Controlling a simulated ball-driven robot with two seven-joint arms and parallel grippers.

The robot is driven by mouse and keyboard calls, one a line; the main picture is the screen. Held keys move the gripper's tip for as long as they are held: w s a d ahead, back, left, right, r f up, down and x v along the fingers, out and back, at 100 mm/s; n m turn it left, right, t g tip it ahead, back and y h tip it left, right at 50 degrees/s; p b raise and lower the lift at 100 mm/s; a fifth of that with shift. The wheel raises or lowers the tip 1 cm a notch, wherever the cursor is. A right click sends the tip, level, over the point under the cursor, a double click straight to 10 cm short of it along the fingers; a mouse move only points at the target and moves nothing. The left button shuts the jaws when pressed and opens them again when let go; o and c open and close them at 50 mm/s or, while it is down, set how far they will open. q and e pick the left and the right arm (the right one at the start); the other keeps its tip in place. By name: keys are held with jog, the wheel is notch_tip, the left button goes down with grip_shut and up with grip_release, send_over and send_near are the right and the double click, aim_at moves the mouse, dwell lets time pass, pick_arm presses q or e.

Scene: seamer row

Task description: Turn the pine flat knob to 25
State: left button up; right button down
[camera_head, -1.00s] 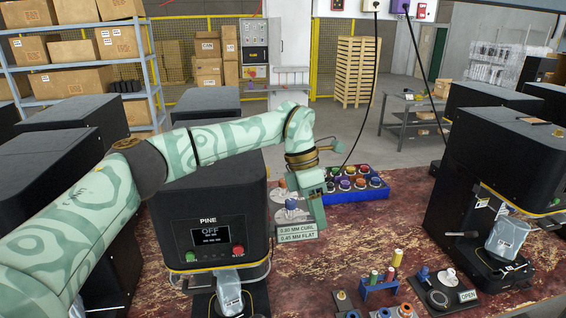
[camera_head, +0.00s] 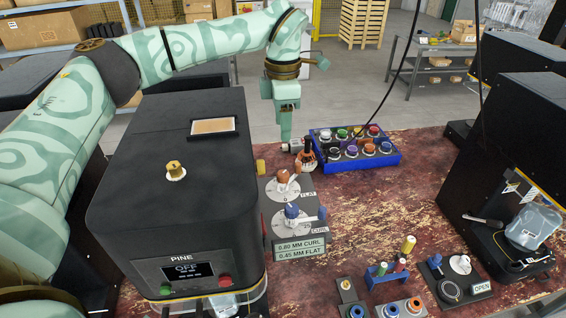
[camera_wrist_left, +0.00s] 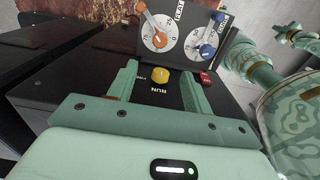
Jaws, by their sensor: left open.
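The pine flat knob (camera_head: 285,177) is orange and sits on a pale round dial at the far end of the grey panel beside the pine machine (camera_head: 180,258). It also shows in the left wrist view (camera_wrist_left: 158,38), tilted across its dial; I cannot read its exact number. The blue curl knob (camera_head: 292,211) sits nearer on the same panel, also seen at the wrist (camera_wrist_left: 208,48). My left gripper (camera_head: 286,134) is beyond the flat dial. In the wrist view its fingers (camera_wrist_left: 160,78) are apart and empty, short of the knobs. My right gripper is not seen.
A blue rack (camera_head: 356,162) of coloured spools stands just beyond the panel. A sign (camera_head: 299,250) reads 0.80 MM CURL, 0.45 MM FLAT.

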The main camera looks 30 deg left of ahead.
pick_arm(q)
send_over(283, 173)
notch_tip(283, 173, down, 4)
notch_tip(283, 173, down, 9)
jog(key=shift+r+p, duration=0.1)
jog(key=shift+p, duration=0.65)
jog(key=shift+f, duration=0.6)
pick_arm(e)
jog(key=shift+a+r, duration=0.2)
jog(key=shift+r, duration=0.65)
pick_arm(q)
jog(key=shift+c, duration=0.3)
jog(key=c, duration=0.9)
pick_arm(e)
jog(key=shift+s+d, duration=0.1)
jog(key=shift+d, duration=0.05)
